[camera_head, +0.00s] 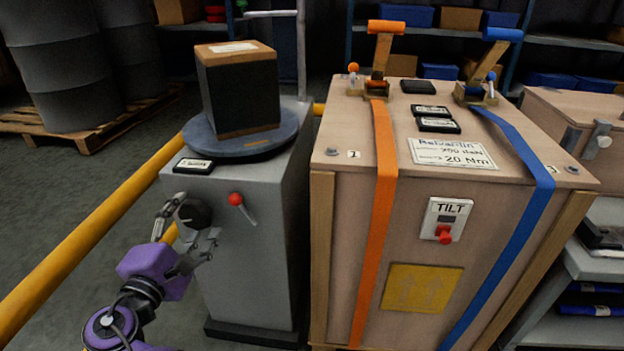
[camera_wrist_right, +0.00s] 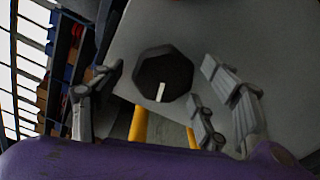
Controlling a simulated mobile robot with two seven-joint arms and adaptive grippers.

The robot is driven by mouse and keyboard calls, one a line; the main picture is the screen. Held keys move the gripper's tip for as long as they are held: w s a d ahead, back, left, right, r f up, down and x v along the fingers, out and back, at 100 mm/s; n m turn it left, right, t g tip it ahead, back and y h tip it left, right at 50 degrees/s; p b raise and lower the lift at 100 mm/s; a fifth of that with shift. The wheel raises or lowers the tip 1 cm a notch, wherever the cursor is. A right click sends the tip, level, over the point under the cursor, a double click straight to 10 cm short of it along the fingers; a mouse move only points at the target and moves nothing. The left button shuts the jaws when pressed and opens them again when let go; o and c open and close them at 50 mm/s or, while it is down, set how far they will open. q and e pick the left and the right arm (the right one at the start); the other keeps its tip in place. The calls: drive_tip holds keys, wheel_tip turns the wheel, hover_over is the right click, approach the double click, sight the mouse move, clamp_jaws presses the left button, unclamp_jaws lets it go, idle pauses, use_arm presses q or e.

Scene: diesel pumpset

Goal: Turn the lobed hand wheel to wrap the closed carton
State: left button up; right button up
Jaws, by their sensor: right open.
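The black lobed hand wheel (camera_head: 195,213) is on the front face of the grey pedestal (camera_head: 250,270). In the right wrist view the hand wheel (camera_wrist_right: 160,68) shows a white mark near its lower edge. My right gripper (camera_head: 188,224), on the purple arm, is open at the wheel. In the wrist view its fingers (camera_wrist_right: 160,82) stand apart on either side of the wheel; contact cannot be told. The carton (camera_head: 238,88), with dark sides and a brown top bearing a white label, stands on the round turntable (camera_head: 275,137) atop the pedestal. My left gripper is out of view.
A red-knobbed lever (camera_head: 236,199) sits right of the wheel. A yellow rail (camera_head: 90,225) runs along the left. A large wooden crate (camera_head: 335,250) with orange and blue straps stands close on the right. Barrels (camera_head: 70,85) stand on a pallet behind.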

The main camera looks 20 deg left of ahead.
drive_tip(key=shift+b+x, duration=0.35)
drive_tip(key=shift+x, duration=0.85)
drive_tip(key=c, duration=1.1)
drive_tip(key=shift+m, duration=0.3)
